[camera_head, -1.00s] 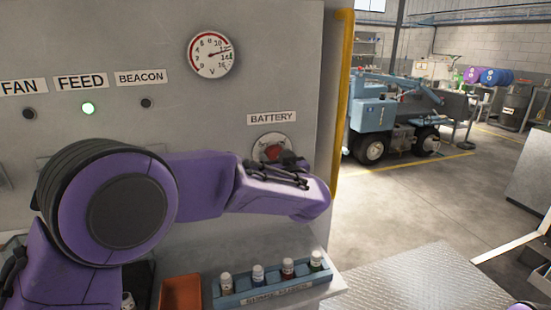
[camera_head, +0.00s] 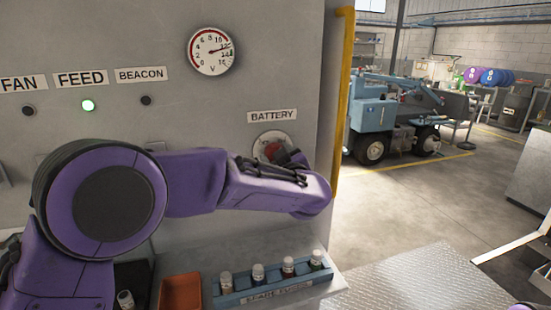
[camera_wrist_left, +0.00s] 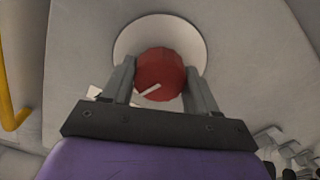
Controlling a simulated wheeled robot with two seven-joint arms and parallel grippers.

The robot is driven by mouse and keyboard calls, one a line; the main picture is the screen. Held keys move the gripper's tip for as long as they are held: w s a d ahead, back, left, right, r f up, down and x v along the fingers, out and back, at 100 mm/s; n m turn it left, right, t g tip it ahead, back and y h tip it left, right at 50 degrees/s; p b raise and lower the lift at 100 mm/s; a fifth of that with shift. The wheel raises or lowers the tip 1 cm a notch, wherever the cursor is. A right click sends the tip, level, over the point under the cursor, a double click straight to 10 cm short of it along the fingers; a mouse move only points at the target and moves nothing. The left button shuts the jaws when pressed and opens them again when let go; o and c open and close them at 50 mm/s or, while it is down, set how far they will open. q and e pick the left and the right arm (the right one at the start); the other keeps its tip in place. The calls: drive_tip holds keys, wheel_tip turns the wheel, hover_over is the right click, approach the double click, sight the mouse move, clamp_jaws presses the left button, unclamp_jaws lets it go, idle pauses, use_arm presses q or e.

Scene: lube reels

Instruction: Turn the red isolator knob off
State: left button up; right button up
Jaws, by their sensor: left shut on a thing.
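The red isolator knob (camera_wrist_left: 160,75) sits on a round pale plate (camera_wrist_left: 128,42) in the left wrist view, with a white pointer mark slanting on its face. In the head view the knob (camera_head: 271,151) shows in part under the BATTERY label (camera_head: 272,116); my left arm covers the rest. My left gripper (camera_wrist_left: 160,82) is shut on the knob, one finger on each side. In the head view the left gripper (camera_head: 286,155) is partly hidden behind my wrist. My right gripper is not in view.
The gauge (camera_head: 211,51) is on the panel above. A shelf below holds a blue rack (camera_head: 280,290) of small bottles and an orange tray (camera_head: 181,294). A yellow rail (camera_head: 343,100) runs along the panel's right edge.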

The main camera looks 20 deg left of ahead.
use_arm(q)
drive_tip(key=n, duration=0.2)
drive_tip(key=n+b, duration=0.1)
drive_tip(key=shift+f+n+b, duration=0.3)
drive_tip(key=shift+f+n, duration=0.1)
drive_tip(key=n+b, duration=0.1)
drive_tip(key=n, duration=0.1)
drive_tip(key=shift+n+b, duration=0.3)
drive_tip(key=n+b, duration=0.3)
drive_tip(key=n, duration=0.1)
drive_tip(key=shift+d+r+n+b, duration=0.1)
drive_tip(key=shift+n+b, duration=0.85)
drive_tip(key=shift+n, duration=0.45)
drive_tip(key=o, duration=0.8)
drive_tip(key=shift+o, duration=1.2)
drive_tip(key=shift+r, duration=0.2)
drive_tip(key=shift+s, duration=0.1)
